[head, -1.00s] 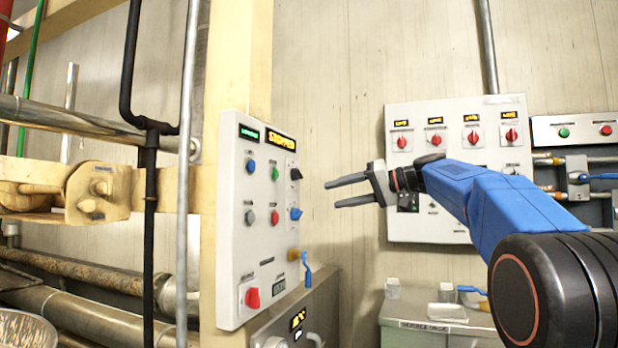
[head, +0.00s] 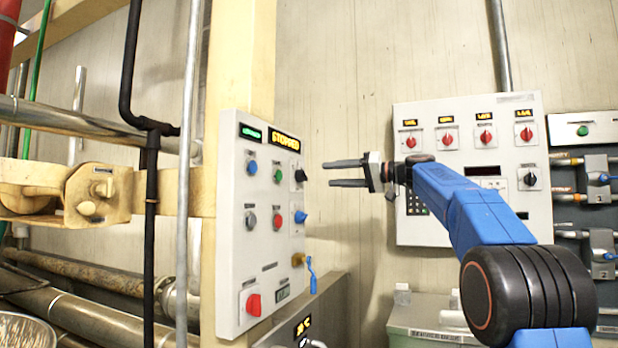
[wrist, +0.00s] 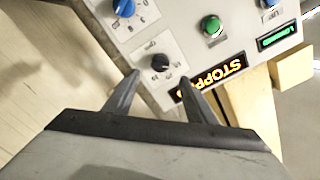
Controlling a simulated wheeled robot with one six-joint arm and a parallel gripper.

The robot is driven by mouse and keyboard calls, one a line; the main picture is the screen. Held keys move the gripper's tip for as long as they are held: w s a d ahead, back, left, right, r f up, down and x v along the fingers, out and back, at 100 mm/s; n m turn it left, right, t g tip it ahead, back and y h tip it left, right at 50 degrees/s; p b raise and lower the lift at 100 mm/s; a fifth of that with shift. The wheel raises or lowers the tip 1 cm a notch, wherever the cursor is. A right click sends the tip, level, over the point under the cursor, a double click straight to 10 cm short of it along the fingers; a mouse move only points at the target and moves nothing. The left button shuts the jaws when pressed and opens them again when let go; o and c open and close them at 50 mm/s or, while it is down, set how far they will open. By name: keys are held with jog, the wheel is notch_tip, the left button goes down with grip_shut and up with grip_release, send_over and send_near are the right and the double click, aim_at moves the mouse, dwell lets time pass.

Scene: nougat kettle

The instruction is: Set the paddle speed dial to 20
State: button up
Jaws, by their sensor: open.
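A grey control panel (head: 233,262) stands left of my gripper, with a lit STOPPED display (head: 283,141) at its top. On its right column are a black knob (head: 300,175) and, below it, a blue dial (head: 300,216). The wrist view shows the blue dial (wrist: 123,8) with marks around it, and the black knob (wrist: 160,62). The labels are too small to tell which is the paddle speed dial, and no setting is readable. My gripper (head: 328,173) is open and empty, pointing at the panel level with the black knob, apart from it. In the wrist view the knob lies just beyond the fingertips (wrist: 160,76).
The panel also carries round buttons, a red knob (head: 253,304) and a blue-handled lever (head: 312,275). A second panel (head: 430,115) with several red knobs hangs on the back wall behind my arm. Pipes (head: 151,220) run at the left. A grey cabinet (head: 425,325) stands below.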

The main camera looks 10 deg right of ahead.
aim_at(306, 176)
jog(key=x, duration=0.9)
jog(key=c, duration=1)
